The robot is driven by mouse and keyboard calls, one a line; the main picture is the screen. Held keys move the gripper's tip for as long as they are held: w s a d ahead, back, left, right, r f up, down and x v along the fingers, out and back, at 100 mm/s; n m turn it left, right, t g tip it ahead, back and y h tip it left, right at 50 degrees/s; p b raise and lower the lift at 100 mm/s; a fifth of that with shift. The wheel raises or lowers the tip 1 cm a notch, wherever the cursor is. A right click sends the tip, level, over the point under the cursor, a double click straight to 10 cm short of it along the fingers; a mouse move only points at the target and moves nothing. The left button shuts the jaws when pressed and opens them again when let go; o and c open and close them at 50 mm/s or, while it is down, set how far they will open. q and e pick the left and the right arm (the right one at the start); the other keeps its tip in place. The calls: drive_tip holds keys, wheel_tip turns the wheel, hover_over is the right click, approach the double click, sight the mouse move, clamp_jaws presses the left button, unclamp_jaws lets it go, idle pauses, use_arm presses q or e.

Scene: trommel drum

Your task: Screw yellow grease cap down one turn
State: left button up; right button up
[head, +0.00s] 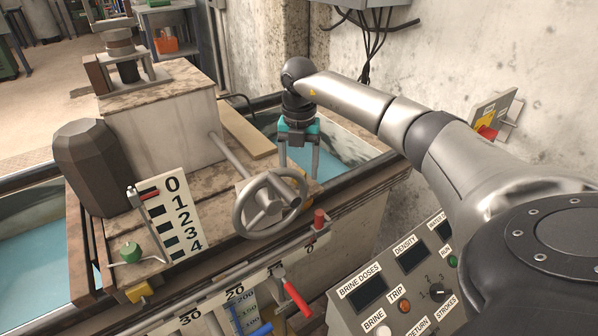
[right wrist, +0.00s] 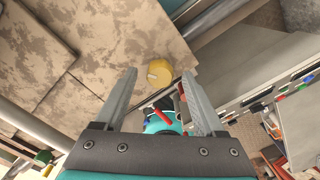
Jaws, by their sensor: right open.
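The yellow grease cap (right wrist: 160,72) shows in the right wrist view as a small round yellow knob at the edge of a worn, brownish deck. My right gripper (head: 299,170) points down above the deck, just behind the handwheel. Its jaws are open and empty. In the right wrist view the cap lies between the two fingertips (right wrist: 159,76) in the picture, seemingly beyond them, and I see no contact. In the head view the cap is hard to make out behind the handwheel. My left gripper is not in view.
A grey handwheel (head: 269,204) stands close in front of my right gripper. A numbered scale board (head: 171,215) and a dark faceted housing (head: 88,165) stand left. A control panel (head: 395,278) is at the front right. Blue liquid (head: 335,160) lies behind the gripper.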

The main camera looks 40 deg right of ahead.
drive_tip(key=shift+f, duration=0.2)
drive_tip(key=shift+c, duration=0.4)
clamp_jaws()
